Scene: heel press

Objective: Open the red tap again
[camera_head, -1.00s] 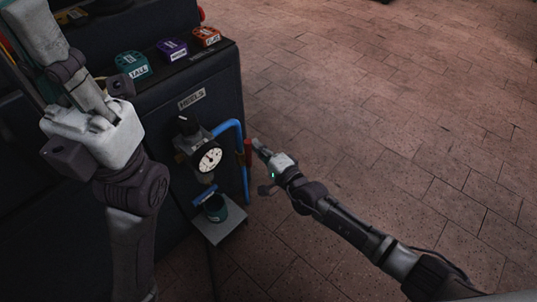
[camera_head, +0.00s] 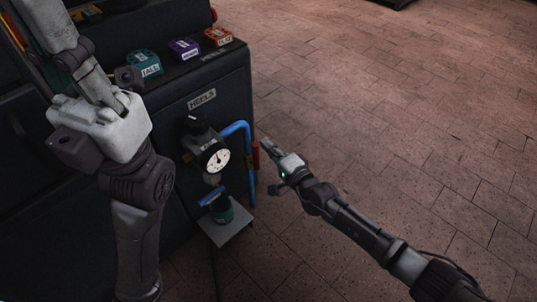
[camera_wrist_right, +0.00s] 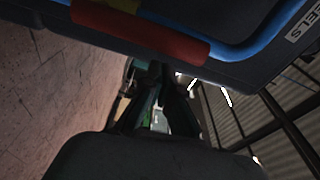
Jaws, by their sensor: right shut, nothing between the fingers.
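The red tap handle (camera_head: 256,154) sits upright on the blue pipe (camera_head: 249,131) at the right edge of the dark cabinet front. In the right wrist view the red handle (camera_wrist_right: 140,32) spans the upper part, close ahead of the fingers, beside the blue pipe (camera_wrist_right: 225,52). My right gripper (camera_head: 266,147) is shut and empty, just right of the handle. Its fingers (camera_wrist_right: 160,75) also show in the right wrist view, below the handle. I cannot tell whether they touch it. My left arm stands at the left; its gripper is not visible.
A round white gauge (camera_head: 216,158) with a black knob (camera_head: 194,122) is left of the pipe. The brick floor (camera_head: 400,100) to the right is clear.

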